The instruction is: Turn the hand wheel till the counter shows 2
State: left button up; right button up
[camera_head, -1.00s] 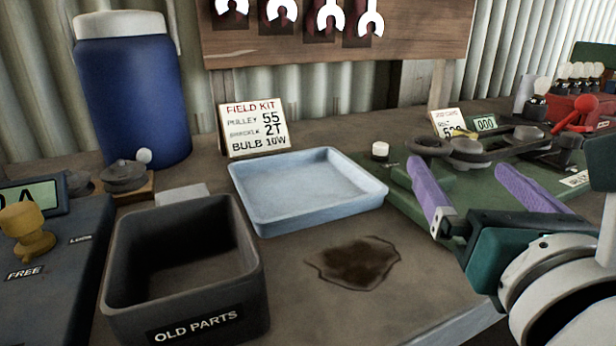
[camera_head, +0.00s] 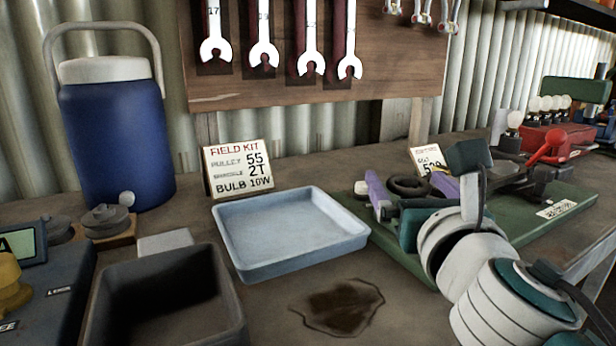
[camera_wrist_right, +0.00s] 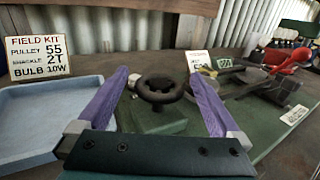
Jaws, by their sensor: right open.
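The dark hand wheel (camera_head: 408,187) sits on the green board; it also shows in the right wrist view (camera_wrist_right: 160,92). My right gripper (camera_head: 410,174) has purple fingers and is open. In the right wrist view its fingers (camera_wrist_right: 160,76) stand apart on either side of the wheel, with a visible gap to it. The small green counter (camera_wrist_right: 224,63) is behind and right of the wheel in the right wrist view; its digits are too small to read. In the head view the counter is hidden behind my right arm. My left gripper is not in view.
The green board (camera_head: 545,215) carries a red lever (camera_head: 548,147). A pale blue tray (camera_head: 290,232) lies left of it. A dark bin (camera_head: 165,300), a blue cooler (camera_head: 117,145) and a sign (camera_head: 238,168) stand further left. A dark stain (camera_head: 342,305) marks the bench.

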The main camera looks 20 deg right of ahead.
jog(key=c, duration=1.3)
jog(key=shift+c, duration=0.2)
jog(key=shift+y, duration=0.3)
jog(key=shift+d+n+t+y+p, duration=0.1)
jog(key=shift+n+t+y+p, duration=0.4)
jog(key=shift+n+y, duration=1)
jog(key=shift+y, duration=0.5)
jog(key=n+y+b, duration=0.1)
jog(key=y, duration=0.1)
jog(key=shift+f+n+y, duration=0.15)
jog(key=shift+n+y, duration=0.15)
jog(key=shift+n, duration=0.1)
jog(key=n+g+y+b, duration=0.2)
jog(key=n+y+b, duration=0.1)
jog(key=b, duration=0.3)
jog(key=n+g+y+b, duration=0.2)
jog(key=n+y+b, duration=0.1)
jog(key=y+b, duration=0.3)
jog(key=n+g+y+b, duration=0.2)
jog(key=n+y+b, duration=0.2)
jog(key=b, duration=0.2)
jog(key=shift+d+y, duration=0.2)
jog(key=shift+y, duration=0.1)
jog(key=shift+n+g+y+b, duration=1.15)
jog(key=shift+g+b, duration=0.5)
jog(key=shift+g, duration=0.25)
